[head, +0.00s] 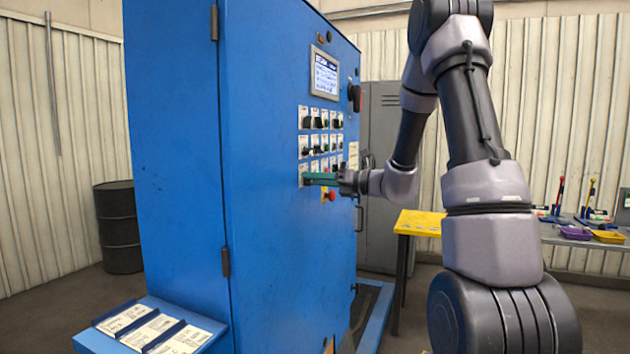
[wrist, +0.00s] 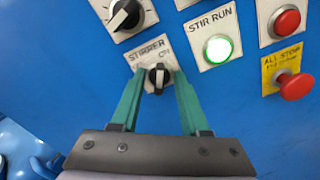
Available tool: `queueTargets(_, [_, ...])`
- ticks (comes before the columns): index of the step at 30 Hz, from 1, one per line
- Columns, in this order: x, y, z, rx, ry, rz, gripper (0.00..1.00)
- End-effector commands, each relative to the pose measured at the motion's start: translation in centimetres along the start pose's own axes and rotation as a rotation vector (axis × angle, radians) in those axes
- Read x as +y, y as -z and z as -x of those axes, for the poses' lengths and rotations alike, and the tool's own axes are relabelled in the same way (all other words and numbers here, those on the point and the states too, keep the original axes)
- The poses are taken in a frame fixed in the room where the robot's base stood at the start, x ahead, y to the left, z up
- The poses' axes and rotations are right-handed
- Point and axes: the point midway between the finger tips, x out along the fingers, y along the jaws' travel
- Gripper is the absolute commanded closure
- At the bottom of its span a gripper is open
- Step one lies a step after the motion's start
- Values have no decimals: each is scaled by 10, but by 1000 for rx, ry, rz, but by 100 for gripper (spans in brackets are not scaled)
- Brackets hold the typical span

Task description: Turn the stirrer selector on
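The stirrer selector (wrist: 158,79) is a small black knob on a white plate marked STIRRER, with ON readable at its right. In the wrist view its grip bar stands nearly upright. My gripper (wrist: 158,88) has its two green fingers on either side of the knob, open, with gaps between fingers and knob. The fingers partly cover the plate, and the OFF side lettering is hard to read. In the head view my gripper (head: 318,180) is at the lower part of the blue cabinet's control panel, and its fingers hide the selector.
A lit green STIR RUN lamp (wrist: 217,48) is right of the selector. A red ALL STOP mushroom button (wrist: 297,87) stands out further right. Another black selector (wrist: 125,15) is just above left. The blue cabinet (head: 285,250) fills the left; a yellow table (head: 420,222) stands behind my arm.

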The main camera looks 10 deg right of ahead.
Motion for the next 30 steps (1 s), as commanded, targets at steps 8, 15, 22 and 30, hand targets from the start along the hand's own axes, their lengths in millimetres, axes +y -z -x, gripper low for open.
queueTargets(8, [-1,-1,26,-2,4,-1,55])
queueTargets(15, [-1,-1,75,-2,3,0,55])
queueTargets(22, [0,0,104,-1,1,-1,55])
queueTargets(30, [0,0,108,0,0,0,55])
